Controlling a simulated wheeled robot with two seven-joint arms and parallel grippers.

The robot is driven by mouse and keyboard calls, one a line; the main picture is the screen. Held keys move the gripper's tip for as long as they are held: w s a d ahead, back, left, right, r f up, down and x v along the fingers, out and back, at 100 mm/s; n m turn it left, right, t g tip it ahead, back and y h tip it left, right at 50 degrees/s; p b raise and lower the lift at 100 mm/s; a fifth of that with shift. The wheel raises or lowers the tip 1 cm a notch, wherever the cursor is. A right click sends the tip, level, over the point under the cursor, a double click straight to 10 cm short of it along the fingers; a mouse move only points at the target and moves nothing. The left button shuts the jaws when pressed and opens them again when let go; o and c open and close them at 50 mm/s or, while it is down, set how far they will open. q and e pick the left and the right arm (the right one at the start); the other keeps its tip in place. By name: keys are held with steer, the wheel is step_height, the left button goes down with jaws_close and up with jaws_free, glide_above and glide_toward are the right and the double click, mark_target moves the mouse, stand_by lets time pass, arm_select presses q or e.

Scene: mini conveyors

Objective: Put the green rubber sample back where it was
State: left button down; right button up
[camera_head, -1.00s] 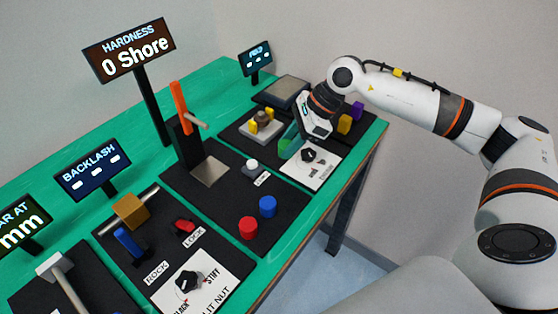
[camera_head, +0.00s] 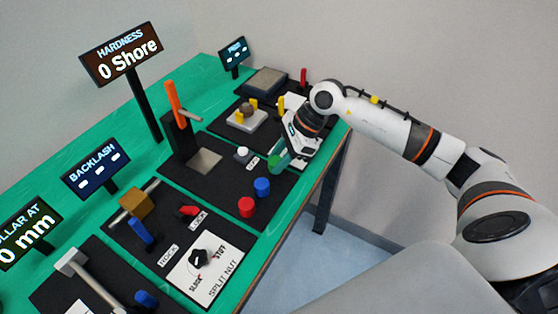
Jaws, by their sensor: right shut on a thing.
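My right gripper (camera_head: 281,162) is shut on the green rubber sample (camera_head: 273,163), holding it near the right edge of the black hardness-tester mat (camera_head: 225,186). Whether the sample touches the mat is hard to tell. The blue sample (camera_head: 262,187) and the red sample (camera_head: 246,207) stand on that mat, nearer the front edge than the green one. The hardness tester has an orange lever (camera_head: 174,104) and a grey plate (camera_head: 204,160). Its display (camera_head: 122,54) reads 0 Shore. My left gripper is out of view.
A white button (camera_head: 242,153) is left of the held sample. Behind stands a fixture with yellow jaws (camera_head: 250,112). Nearer the front left is the backlash station with a split nut dial (camera_head: 199,258). The table's front edge is close to the samples.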

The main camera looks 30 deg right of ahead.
steer(key=shift+f, duration=0.95)
steer(key=o, duration=1)
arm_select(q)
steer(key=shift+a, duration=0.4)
arm_select(e)
steer(key=shift+r, duration=0.3)
arm_select(q)
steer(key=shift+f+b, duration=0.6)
steer(key=shift+b, duration=0.1)
arm_select(e)
steer(key=v, duration=1.1)
steer(key=shift+d+r, duration=0.25)
steer(key=shift+r, duration=0.05)
